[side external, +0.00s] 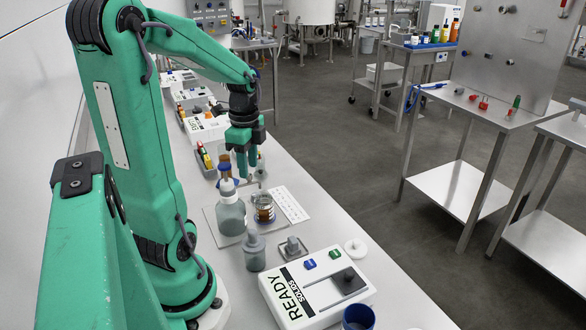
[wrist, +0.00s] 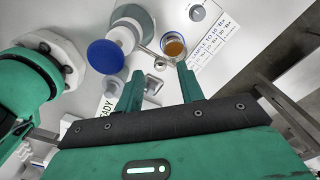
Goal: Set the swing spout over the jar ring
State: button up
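A grey dispenser bottle (side external: 231,215) with a blue cap (side external: 227,186) stands on a pale base plate; the blue cap is large in the wrist view (wrist: 105,53). A thin metal spout (wrist: 149,53) runs from its neck and ends near a small round metal piece (wrist: 160,63).
A white printed card (side external: 289,205) lies right of the jar. A grey small bottle (side external: 254,252), a metal block (side external: 291,249) and a white READY scale (side external: 316,290) stand nearer the camera. Trays of bottles and instruments (side external: 208,125) line the bench behind the gripper.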

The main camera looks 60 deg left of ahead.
jog(key=shift+r, duration=2.85)
jog(key=d+r+n+t, duration=0.2)
jog(key=d+n+t, duration=0.3)
jog(key=d, duration=1.5)
jog(key=n, duration=0.4)
jog(key=shift+d+t, duration=0.2)
jog(key=shift+t, duration=0.1)
